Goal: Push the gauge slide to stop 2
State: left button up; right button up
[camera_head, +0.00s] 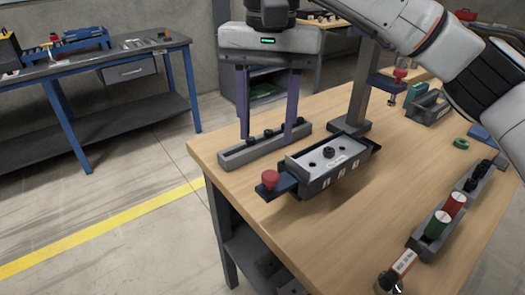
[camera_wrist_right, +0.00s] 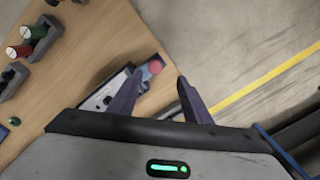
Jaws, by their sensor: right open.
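The gauge (camera_head: 335,177) is a dark block with a light top plate and small number labels along its front face. Its dark slide sticks out at the left end and carries a red knob (camera_head: 269,179). I cannot tell which stop the slide is at. My right gripper (camera_head: 267,138) is open and empty, fingers pointing down, behind and above the knob, near a grey rail. In the right wrist view the red knob (camera_wrist_right: 155,67) shows between the fingertips (camera_wrist_right: 160,76), with the gauge (camera_wrist_right: 108,92) partly hidden by a finger. My left gripper is not in view.
The grey rail (camera_head: 235,155) with dark pegs lies behind the gauge. A post stand (camera_head: 350,126) rises close behind it. A holder with red and green cylinders (camera_head: 438,222) stands at the right. The wooden tabletop (camera_head: 345,225) in front of the gauge is clear.

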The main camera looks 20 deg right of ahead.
aim_at(271, 175)
jog(key=f, duration=0.6)
jog(key=d+f+b, duration=0.1)
jog(key=f, duration=0.2)
jog(key=shift+f, duration=0.25)
grip_shut()
